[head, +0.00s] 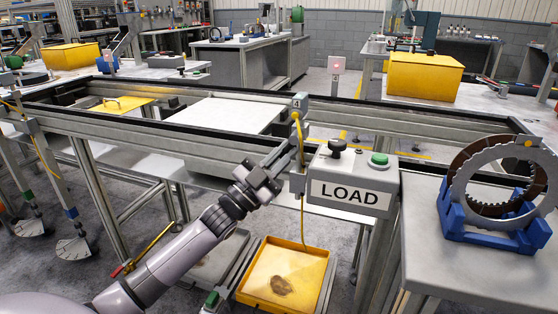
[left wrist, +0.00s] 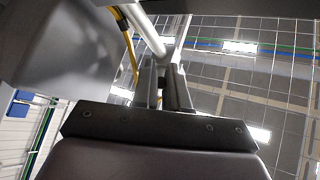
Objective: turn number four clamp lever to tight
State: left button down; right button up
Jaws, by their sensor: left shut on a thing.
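The number four clamp stands on the frame rail, marked by a small tag with a 4 (head: 299,101). My left gripper (head: 292,152) reaches up to it from the lower left, just left of the LOAD box. In the left wrist view its two fingers (left wrist: 165,85) are close together, shut on the end of a pale round bar, the clamp lever (left wrist: 149,34). The fingers and the clamp body hide most of the lever in the head view, so its exact angle is hard to tell. My right gripper is not in view.
The grey LOAD box (head: 350,182), with a black knob and green button, sits close right of my left gripper. A yellow cable (head: 302,215) hangs from the clamp above a yellow tray (head: 285,275). A blue stand with rings (head: 490,215) is at the right.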

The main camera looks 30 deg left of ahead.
pick_arm(q)
jog(key=shift+w+d+f+n+t+y+b, duration=0.1)
jog(key=shift+d+n+t+y+b, duration=0.35)
jog(key=shift+n+y, duration=0.75)
jog(key=shift+d+f+n+t+y+b, duration=0.15)
jog(key=shift+n+t+y, duration=0.6)
jog(key=shift+n, duration=0.8)
jog(key=shift+w+d+r+n+t+y+b, duration=0.1)
jog(key=shift+d+n+t+y+b, duration=0.3)
jog(key=shift+n+y, duration=0.8)
jog(key=shift+n, duration=0.35)
jog(key=c, duration=1.2)
grip_release()
jog(key=shift+a+f, duration=0.1)
jog(key=v, duration=0.7)
